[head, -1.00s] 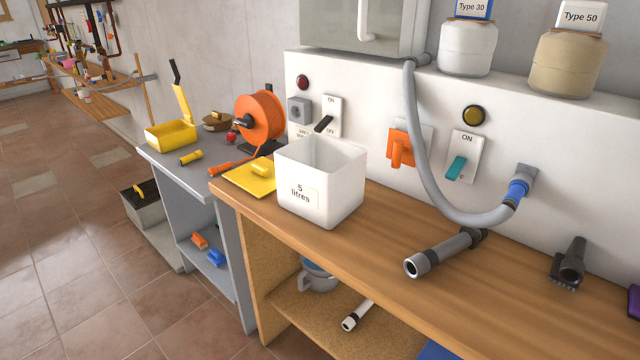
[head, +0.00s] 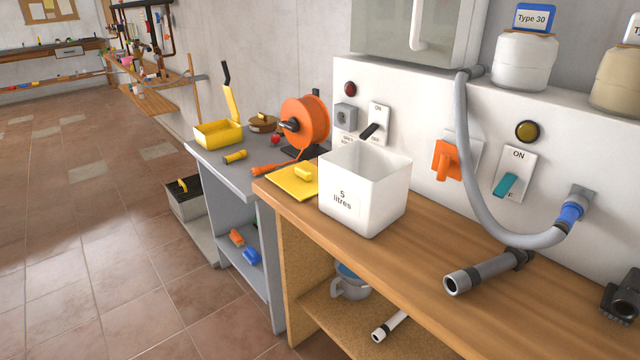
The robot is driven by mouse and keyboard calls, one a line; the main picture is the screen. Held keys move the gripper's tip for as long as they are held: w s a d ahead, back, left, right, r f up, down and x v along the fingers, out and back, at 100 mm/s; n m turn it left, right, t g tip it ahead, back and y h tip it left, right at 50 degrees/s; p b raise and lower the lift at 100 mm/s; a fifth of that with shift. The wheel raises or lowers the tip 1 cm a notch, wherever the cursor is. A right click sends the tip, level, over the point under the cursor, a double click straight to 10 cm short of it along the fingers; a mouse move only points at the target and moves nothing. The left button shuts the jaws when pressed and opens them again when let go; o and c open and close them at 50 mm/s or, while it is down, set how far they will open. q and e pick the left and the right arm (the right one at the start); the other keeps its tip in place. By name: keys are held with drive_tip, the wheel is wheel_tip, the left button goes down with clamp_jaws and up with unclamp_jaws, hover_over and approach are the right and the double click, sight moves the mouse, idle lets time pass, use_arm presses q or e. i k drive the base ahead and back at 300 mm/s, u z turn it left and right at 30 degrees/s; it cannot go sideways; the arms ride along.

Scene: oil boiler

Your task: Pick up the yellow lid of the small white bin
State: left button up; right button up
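The yellow lid (head: 290,184) is a flat square plate with a raised yellow handle. It lies at the left end of the wooden workbench, next to the white bin, whose near left corner hides part of its right side. The small white bin (head: 350,203) is square, open at the top and marked "5 litres". It stands upright on the wooden bench. Neither of my grippers shows in the head view.
An orange cable reel (head: 305,125) and a yellow box (head: 218,134) stand on the lower grey bench (head: 212,158). A grey pipe piece (head: 485,272) lies on the wooden bench (head: 425,262) right of the bin. A grey hose (head: 475,190) hangs behind.

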sight(300, 180)
drive_tip(key=u, duration=1.75)
drive_tip(key=i, duration=2.35)
drive_tip(key=z, duration=2.95)
